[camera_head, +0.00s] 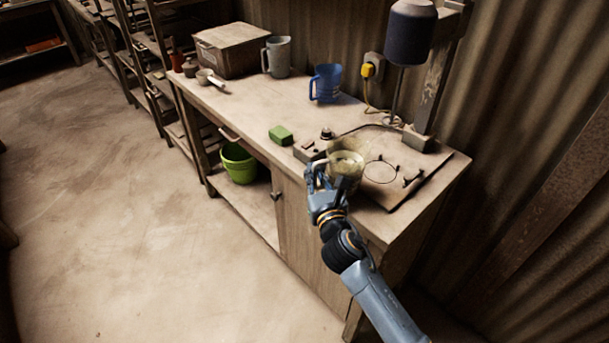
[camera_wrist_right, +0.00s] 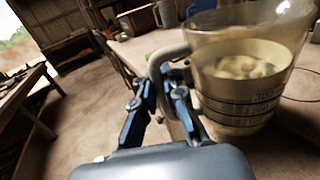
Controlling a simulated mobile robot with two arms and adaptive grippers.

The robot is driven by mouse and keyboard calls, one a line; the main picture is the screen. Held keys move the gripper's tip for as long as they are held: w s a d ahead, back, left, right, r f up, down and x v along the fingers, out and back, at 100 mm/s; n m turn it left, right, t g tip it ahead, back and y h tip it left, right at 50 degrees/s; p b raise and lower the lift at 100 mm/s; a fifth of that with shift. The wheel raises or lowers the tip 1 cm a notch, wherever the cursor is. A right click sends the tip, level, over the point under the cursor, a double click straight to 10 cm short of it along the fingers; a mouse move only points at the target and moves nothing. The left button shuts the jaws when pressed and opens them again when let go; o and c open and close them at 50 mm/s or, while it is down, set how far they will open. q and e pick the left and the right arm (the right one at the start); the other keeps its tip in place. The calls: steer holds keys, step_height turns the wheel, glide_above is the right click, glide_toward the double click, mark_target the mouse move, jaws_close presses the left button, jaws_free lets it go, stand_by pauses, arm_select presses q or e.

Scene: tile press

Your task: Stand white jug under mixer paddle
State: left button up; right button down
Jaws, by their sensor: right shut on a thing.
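A see-through whitish jug (camera_head: 347,163) with pale, lumpy contents is upright near the front edge of the bench, left of the mixer's marked circle (camera_head: 381,172). My right gripper (camera_head: 316,182) is shut on its handle (camera_wrist_right: 160,62). The jug (camera_wrist_right: 243,85) fills the right of the wrist view and shows dark measuring marks. Whether its base touches the surface I cannot tell. The mixer has a dark motor head (camera_head: 410,32) on a post, with a thin shaft (camera_head: 397,92) reaching down behind the circle. The paddle end is not clear. My left gripper is not in view.
A green sponge (camera_head: 281,135) and a small control box (camera_head: 309,151) are left of the jug. A blue jug (camera_head: 326,84), a grey jug (camera_head: 277,56) and a box (camera_head: 230,48) stand farther back. A yellow plug (camera_head: 368,70) has a cable. The circle is clear.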

mark_target(357, 159)
steer(key=shift+w+d, duration=0.25)
steer(key=shift+d, duration=0.2)
steer(key=shift+w+d+f, duration=0.1)
steer(key=shift+w+d, duration=0.8)
steer(key=shift+d, duration=0.9)
steer(key=shift+w+d+f, duration=0.1)
steer(key=shift+w+d, duration=0.75)
steer(key=shift+d, duration=0.95)
steer(key=shift+w+d, duration=0.9)
steer(key=shift+d, duration=0.9)
steer(key=shift+f+b, duration=0.35)
steer(key=shift+b, duration=0.2)
steer(key=shift+f, duration=0.25)
